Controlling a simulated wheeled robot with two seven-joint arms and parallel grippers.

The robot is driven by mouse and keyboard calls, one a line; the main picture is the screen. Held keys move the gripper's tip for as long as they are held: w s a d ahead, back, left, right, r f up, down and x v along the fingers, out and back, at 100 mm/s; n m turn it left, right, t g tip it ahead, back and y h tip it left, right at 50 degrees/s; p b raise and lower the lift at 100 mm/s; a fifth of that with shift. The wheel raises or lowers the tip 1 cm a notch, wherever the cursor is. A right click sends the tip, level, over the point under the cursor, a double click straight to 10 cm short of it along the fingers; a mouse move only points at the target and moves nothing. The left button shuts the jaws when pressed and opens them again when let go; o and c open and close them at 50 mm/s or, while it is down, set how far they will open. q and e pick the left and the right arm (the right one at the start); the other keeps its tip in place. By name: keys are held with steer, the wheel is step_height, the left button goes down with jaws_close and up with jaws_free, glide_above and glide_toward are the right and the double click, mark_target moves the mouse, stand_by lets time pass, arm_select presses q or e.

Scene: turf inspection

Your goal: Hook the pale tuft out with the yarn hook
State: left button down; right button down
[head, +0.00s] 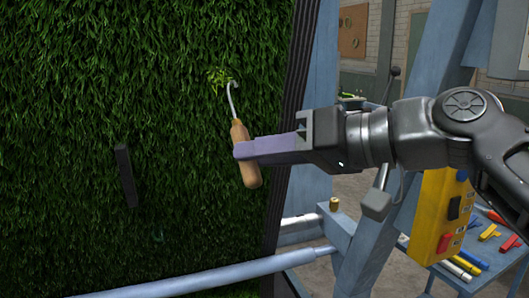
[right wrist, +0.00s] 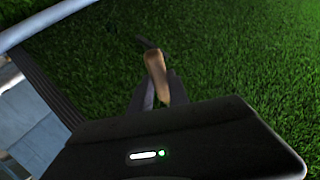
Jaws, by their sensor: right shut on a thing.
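The yarn hook (head: 241,140) has a wooden handle and a thin metal shank with a curved tip. My right gripper (head: 246,151) is shut on the handle and holds it nearly upright, in front of the turf (head: 100,90). The pale tuft (head: 216,76) is a small yellow-green patch in the dark green turf. The hook's tip is right beside the tuft; I cannot tell whether it touches. In the right wrist view the wooden handle (right wrist: 157,75) shows between the fingers; the tuft cannot be made out there. My left gripper is not in view.
A dark bar (head: 126,176) is on the turf at left. A blue-grey rail (head: 210,276) crosses below, and a blue frame post (head: 400,150) stands at right. A yellow control box (head: 438,215) and a table with coloured items (head: 470,265) are at lower right.

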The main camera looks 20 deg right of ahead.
mark_target(249, 133)
steer(key=w+p, duration=0.1)
steer(key=w+r+p, duration=0.1)
steer(key=w, duration=0.1)
steer(key=w+p, duration=0.1)
steer(key=w, duration=0.1)
steer(key=shift+w+a+r, duration=0.1)
steer(key=shift+a+r, duration=0.05)
steer(key=shift+r, duration=0.1)
steer(key=shift+f, duration=0.1)
stand_by(0.5)
steer(key=shift+w+r+p, duration=0.25)
steer(key=shift+w, duration=0.45)
steer(key=shift+w+r+p, duration=0.25)
steer(key=shift+w, duration=0.45)
stand_by(0.7)
steer(key=shift+f, duration=0.1)
steer(key=shift+w+a+f+b, duration=0.1)
steer(key=shift+w+f+b, duration=0.15)
steer(key=shift+f+b, duration=0.85)
